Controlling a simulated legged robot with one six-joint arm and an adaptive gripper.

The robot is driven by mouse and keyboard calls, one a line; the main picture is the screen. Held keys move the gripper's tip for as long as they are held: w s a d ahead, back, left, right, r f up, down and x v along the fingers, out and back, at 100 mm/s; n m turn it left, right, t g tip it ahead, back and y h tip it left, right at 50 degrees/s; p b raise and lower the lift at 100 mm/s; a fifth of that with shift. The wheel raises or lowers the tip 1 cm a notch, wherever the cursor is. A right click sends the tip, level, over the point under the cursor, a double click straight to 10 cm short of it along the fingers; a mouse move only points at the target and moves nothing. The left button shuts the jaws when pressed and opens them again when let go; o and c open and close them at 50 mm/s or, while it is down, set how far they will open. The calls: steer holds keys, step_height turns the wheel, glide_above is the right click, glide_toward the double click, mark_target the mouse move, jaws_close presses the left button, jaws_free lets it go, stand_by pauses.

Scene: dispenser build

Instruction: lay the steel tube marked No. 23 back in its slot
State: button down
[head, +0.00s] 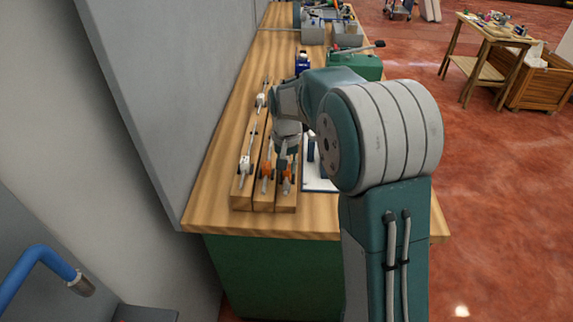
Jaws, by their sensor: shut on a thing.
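My gripper (284,158) points down over the right side of a wooden rack (241,205) on the workbench. It is shut on a thin steel tube (293,170), which is mostly hidden by the fingers and my arm. I cannot read a No. 23 mark on it, and I cannot tell whether it touches the rack. The rack has long parallel slots. Thin rods with white fittings (245,165) lie along its left strip. Orange fittings (266,170) show at the near end of the middle and right strips.
The wooden workbench (215,200) has a grey wall panel (165,90) close on its left. A white sheet (318,178) with a dark blue upright object (311,148) lies right of the rack. A green machine (355,64) and grey bins (313,33) stand farther back.

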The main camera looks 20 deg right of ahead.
steer(key=shift+f, duration=0.5)
steer(key=shift+c, duration=2.1)
jaws_free()
steer(key=shift+o, duration=0.4)
steer(key=shift+r, duration=3.5)
